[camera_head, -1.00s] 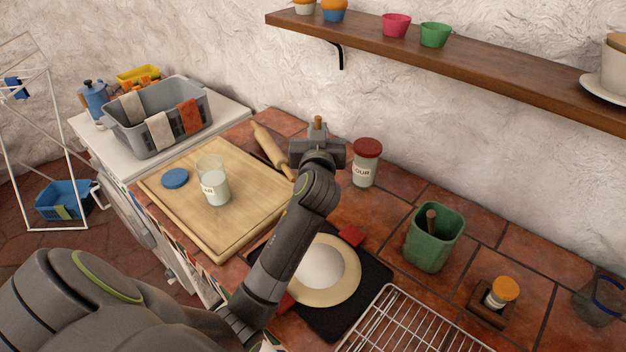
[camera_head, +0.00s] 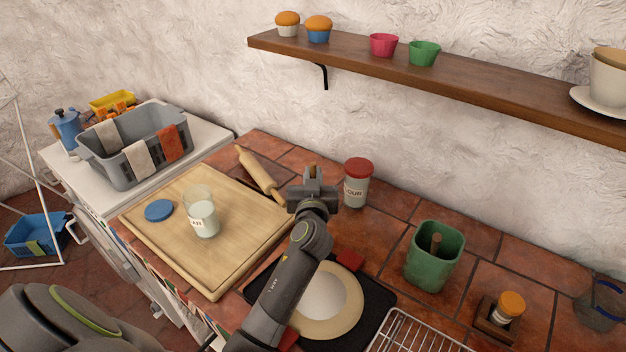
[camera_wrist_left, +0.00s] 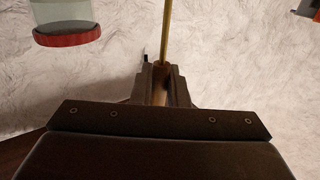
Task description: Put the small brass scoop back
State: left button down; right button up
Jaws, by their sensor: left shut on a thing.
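My left gripper (camera_head: 312,190) is shut on a thin brass-coloured stem, which I take to be the small brass scoop. Its stem (camera_wrist_left: 167,35) rises from between the jaws in the left wrist view, and a small brown-orange tip (camera_head: 313,167) shows above the gripper in the head view. The scoop's bowl is not clearly visible. The gripper is over the tiled counter, between the rolling pin and the red-lidded flour jar (camera_head: 357,185). That jar also shows upside down in the left wrist view (camera_wrist_left: 66,28). My right gripper is not in view.
An open glass jar (camera_head: 203,215) and blue lid (camera_head: 158,210) are on the board (camera_head: 240,245), near a rolling pin (camera_head: 258,172). A green container (camera_head: 433,260) holding a brown stick, an orange-topped jar (camera_head: 509,306) and a wire rack (camera_head: 415,335) stand right. A shelf (camera_head: 470,87) runs above.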

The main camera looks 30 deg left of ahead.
pick_arm(q)
jog(key=shift+f, duration=0.5)
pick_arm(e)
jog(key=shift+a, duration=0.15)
pick_arm(q)
jog(key=shift+f, duration=0.1)
jog(key=c, duration=1.4)
grip_release()
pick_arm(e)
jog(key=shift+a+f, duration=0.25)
